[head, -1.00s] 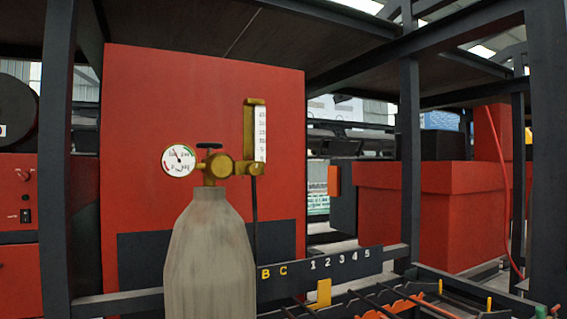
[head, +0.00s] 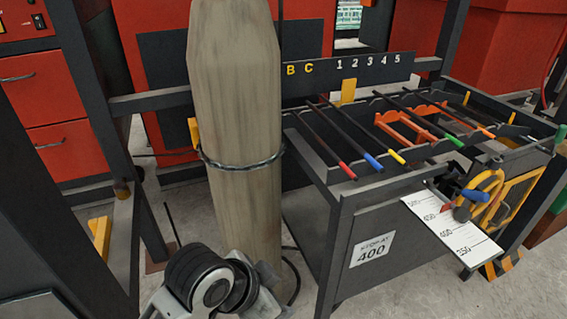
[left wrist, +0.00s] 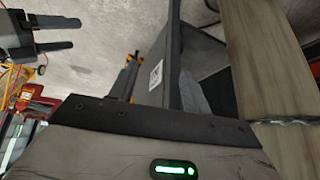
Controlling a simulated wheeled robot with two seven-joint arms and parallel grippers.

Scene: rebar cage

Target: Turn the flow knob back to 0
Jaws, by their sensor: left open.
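The grey gas cylinder (head: 237,110) stands upright in the middle of the head view, with a chain around it. It also shows at the right of the left wrist view (left wrist: 268,70). The regulator, its gauge, the flow tube and the flow knob are out of view now. My left gripper (head: 240,285) is low in the head view, in front of the cylinder's lower part; its fingertips are not clear there. My right gripper (left wrist: 70,34) appears at the top left of the left wrist view, its two dark fingers apart and empty.
Right of the cylinder stands a dark workbench (head: 365,225) with several coloured-tip bars (head: 372,160) and a white scale (head: 450,230) jutting forward. A dark post (head: 95,110) and red drawers (head: 45,100) are on the left. Bare floor (head: 400,290) shows at the front.

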